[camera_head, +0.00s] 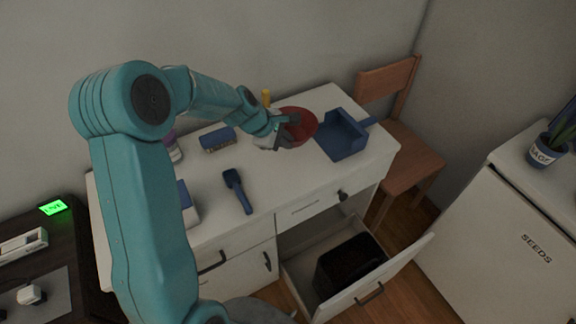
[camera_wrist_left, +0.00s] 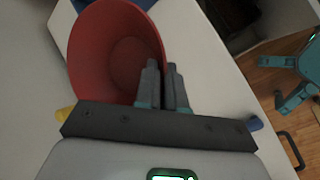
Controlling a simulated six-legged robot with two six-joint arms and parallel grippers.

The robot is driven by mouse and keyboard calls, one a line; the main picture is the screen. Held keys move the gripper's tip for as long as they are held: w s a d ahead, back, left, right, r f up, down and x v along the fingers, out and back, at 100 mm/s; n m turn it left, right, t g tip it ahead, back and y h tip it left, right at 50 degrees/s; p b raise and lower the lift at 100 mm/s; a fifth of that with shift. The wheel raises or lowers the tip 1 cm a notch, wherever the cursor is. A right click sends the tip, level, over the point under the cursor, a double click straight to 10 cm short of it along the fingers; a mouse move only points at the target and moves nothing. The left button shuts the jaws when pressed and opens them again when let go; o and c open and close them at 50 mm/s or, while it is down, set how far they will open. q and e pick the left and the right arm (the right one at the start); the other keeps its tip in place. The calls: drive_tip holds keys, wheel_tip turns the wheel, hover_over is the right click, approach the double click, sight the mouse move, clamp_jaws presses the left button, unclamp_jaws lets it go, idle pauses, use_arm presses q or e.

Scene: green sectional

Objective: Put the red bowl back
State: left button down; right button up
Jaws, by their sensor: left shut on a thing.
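The red bowl (camera_head: 299,124) is at the back of the white cabinet top, left of the blue dustpan. My left gripper (camera_head: 287,128) is at the bowl's near left side, shut on its rim. In the left wrist view the red bowl (camera_wrist_left: 118,50) shows its hollow inside, with its rim between the dark fingers of my left gripper (camera_wrist_left: 164,85). I cannot tell whether the bowl touches the surface. My right gripper is in neither view.
An open drawer (camera_head: 310,262) holds a black bin (camera_head: 347,265). A wooden chair (camera_head: 402,151) stands behind right.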

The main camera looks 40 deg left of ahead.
use_arm(q)
wheel_tip(320, 180, down, 7)
drive_tip(key=shift+s+d+r+b, duration=0.1)
drive_tip(key=shift+b, duration=0.85)
wheel_tip(320, 180, down, 4)
drive_tip(key=shift+r+b, duration=0.1)
drive_tip(key=shift+b, duration=0.85)
drive_tip(key=shift+f, duration=0.25)
drive_tip(key=shift+f, duration=0.1)
drive_tip(key=c, duration=1.2)
unclamp_jaws()
drive_tip(key=shift+c, duration=0.2)
